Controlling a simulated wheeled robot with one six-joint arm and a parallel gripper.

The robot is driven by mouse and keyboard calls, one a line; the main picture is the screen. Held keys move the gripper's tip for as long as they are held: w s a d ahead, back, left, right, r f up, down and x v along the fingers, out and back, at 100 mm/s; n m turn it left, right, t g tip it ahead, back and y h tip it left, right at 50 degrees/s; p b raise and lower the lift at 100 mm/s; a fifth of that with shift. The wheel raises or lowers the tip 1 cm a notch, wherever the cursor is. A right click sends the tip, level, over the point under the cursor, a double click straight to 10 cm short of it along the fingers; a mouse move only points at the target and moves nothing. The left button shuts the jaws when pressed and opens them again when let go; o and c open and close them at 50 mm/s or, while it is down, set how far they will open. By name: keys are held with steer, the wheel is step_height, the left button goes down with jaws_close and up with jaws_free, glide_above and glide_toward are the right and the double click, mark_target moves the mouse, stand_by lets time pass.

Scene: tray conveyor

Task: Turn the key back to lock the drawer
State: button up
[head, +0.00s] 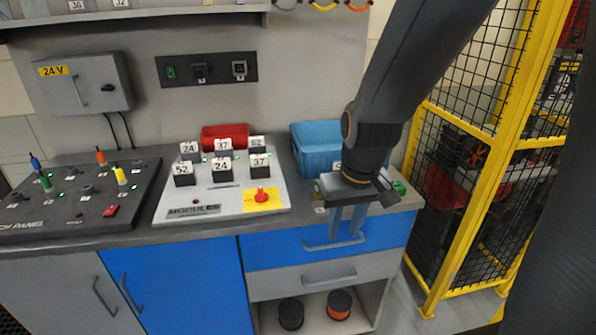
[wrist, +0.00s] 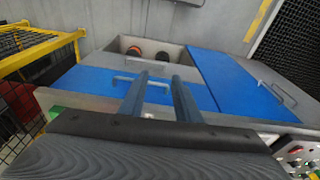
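The blue drawer (head: 275,252) is at the top of the cabinet below the counter, with a grey bar handle (head: 318,246); its front looks flush with the cabinet. It also shows in the wrist view (wrist: 95,83). My gripper (head: 346,234) hangs over the counter's front edge, with its fingers pointing down before the right part of this drawer.
A blue bin (head: 315,148) and a red bin (head: 224,132) stand at the back of the counter. The modules panel (head: 220,205) with a red knob lies left of my gripper. A yellow-framed mesh fence (head: 437,195) stands close on the right. Two spools lie on the lower shelf (head: 318,322).

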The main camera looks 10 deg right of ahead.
steer(key=w+r+n+t+y+b, duration=0.1)
steer(key=w+r+n+t+b, duration=0.2)
steer(key=w, duration=1.6)
steer(key=shift+g, duration=0.3)
steer(key=shift+d+p+x, duration=0.15)
steer(key=shift+p+x, duration=0.5)
steer(key=shift+x, duration=0.95)
steer(key=shift+d+p+x, duration=0.2)
steer(key=shift+p+x, duration=0.45)
steer(key=shift+x, duration=0.95)
steer(key=shift+a, duration=0.1)
jaws_close()
